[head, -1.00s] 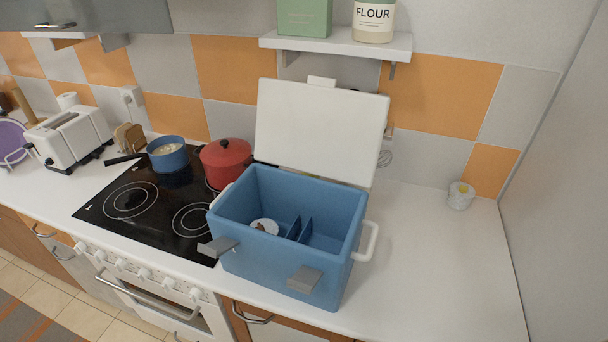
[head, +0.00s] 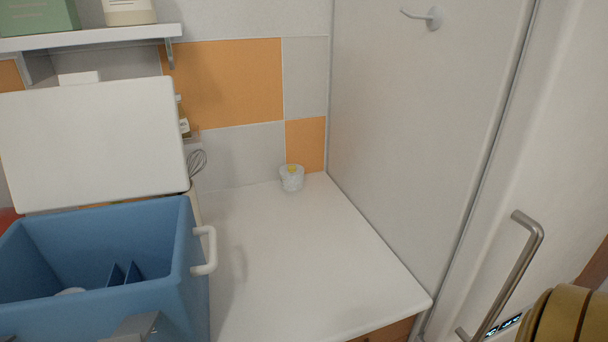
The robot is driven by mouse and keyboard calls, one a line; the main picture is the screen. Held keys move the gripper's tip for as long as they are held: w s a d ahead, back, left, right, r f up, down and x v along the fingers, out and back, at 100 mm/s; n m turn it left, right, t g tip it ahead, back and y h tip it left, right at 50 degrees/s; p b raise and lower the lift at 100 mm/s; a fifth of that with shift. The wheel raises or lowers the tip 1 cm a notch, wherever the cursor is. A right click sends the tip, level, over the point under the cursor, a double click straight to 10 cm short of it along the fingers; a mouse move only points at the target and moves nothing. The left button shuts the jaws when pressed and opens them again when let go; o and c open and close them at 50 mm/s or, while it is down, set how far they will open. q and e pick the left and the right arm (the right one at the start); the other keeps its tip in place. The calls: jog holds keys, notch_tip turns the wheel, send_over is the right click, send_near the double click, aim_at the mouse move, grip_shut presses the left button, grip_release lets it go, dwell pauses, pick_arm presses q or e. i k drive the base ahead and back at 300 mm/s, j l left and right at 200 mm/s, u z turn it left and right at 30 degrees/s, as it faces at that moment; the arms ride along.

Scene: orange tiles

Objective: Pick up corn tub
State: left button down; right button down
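A small whitish tub with a yellow patch (head: 291,178) stands upright on the counter near the back corner, against the tiles. The yellow patch fits corn, but it is too small to read a label.
An open blue cooler box (head: 180,262) with a white handle stands at the left, its white lid (head: 95,140) raised behind it. A whisk (head: 197,161) stands behind the box. The white counter (head: 300,265) is clear between box, tub and right-hand wall. A tall door handle (head: 512,275) is at the right.

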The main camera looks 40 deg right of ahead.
aim_at(290, 181)
jog(key=k+z, duration=0.1)
jog(key=z, duration=1.05)
jog(key=j, duration=0.05)
